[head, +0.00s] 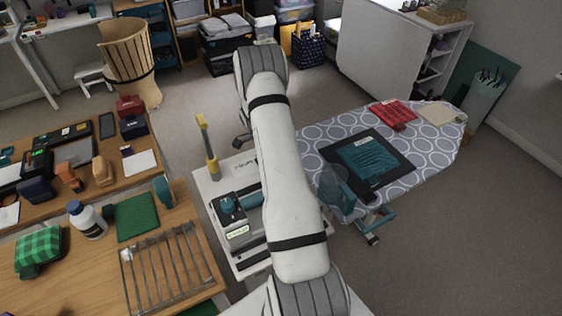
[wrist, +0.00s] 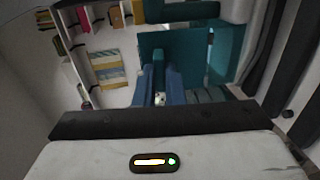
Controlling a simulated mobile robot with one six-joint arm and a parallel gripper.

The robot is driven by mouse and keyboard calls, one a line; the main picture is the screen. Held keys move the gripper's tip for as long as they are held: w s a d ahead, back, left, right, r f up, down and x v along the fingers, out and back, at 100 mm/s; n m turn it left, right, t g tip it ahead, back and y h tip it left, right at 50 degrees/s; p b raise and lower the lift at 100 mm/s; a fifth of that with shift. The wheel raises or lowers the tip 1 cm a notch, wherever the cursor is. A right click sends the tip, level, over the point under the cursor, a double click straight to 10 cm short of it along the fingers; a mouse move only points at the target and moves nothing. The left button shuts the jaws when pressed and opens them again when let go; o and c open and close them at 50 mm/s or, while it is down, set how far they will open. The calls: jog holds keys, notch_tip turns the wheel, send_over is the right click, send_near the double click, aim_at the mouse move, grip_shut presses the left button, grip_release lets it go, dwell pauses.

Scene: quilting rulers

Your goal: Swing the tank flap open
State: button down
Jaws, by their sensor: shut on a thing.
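In the wrist view my gripper (wrist: 161,88) has two blue fingers close together, shut on a narrow teal tab (wrist: 158,58). The tab stands in front of a flat teal panel (wrist: 187,42), which I take to be the tank flap. Whether the panel is open or closed cannot be told from this angle. In the head view my arm hides the gripper. A see-through bluish-teal body (head: 333,184), possibly the tank, shows just right of my arm at the near end of the ironing board; my arm covers part of its surroundings.
The patterned ironing board (head: 432,147) carries a dark mat (head: 397,149) with a teal sheet, and red and beige cloths. A wooden table (head: 185,213) with a metal rack (head: 163,262) stands at left. Carpet at right (head: 480,240) is clear.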

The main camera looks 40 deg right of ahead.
jog(key=shift+w+f+g, duration=0.15)
jog(key=shift+g, duration=0.25)
jog(key=c, duration=1.5)
grip_release()
